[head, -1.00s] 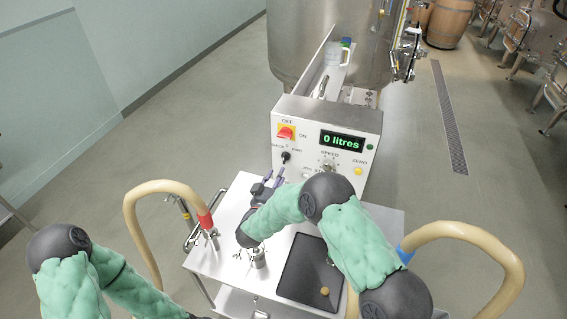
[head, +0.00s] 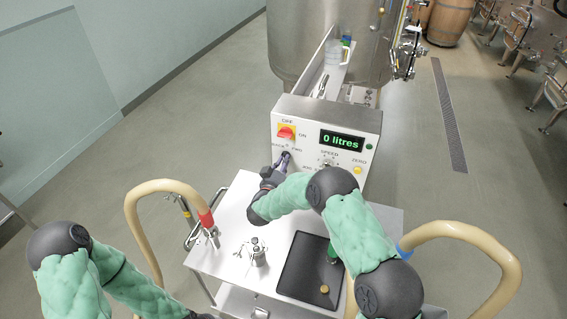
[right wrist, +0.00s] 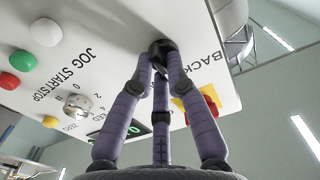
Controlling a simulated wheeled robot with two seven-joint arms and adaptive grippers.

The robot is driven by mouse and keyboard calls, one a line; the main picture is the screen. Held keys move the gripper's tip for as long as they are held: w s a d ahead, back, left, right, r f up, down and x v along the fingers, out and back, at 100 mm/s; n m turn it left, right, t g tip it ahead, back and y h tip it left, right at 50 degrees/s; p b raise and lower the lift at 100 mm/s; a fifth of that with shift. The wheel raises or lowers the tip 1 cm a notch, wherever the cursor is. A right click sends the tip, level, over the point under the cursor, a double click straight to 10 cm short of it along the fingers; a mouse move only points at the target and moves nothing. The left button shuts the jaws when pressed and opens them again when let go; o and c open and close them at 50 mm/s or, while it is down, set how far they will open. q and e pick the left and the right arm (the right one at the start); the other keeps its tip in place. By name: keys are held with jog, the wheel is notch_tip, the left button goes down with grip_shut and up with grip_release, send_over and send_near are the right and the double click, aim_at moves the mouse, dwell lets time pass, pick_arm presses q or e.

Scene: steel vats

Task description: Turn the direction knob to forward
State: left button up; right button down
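The black direction knob (head: 286,153) is on the white control panel (head: 309,113), below the red and yellow switch. In the right wrist view the knob (right wrist: 160,46) has the BACK label beside it; its pointer is hidden, so its setting cannot be read. My right gripper (head: 281,163) is at the panel. In the right wrist view its purple fingers (right wrist: 160,62) converge on the knob, with the tips closed around it. My left gripper is out of view; only my left arm shows at lower left.
The red and yellow switch (head: 286,132) is just above the knob. The display (head: 342,141) reads 0 litres. The speed dial (head: 327,164) and yellow zero button (head: 358,170) are to the right. The trolley top holds a black tray (head: 300,272) and a small metal fitting (head: 258,253).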

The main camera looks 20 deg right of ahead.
jog(key=shift+f+m+b, duration=0.2)
jog(key=shift+m+b, duration=4.3)
jog(key=shift+b, duration=2.2)
jog(key=c, duration=1.2)
grip_release()
jog(key=shift+a, duration=0.15)
jog(key=v, duration=1.2)
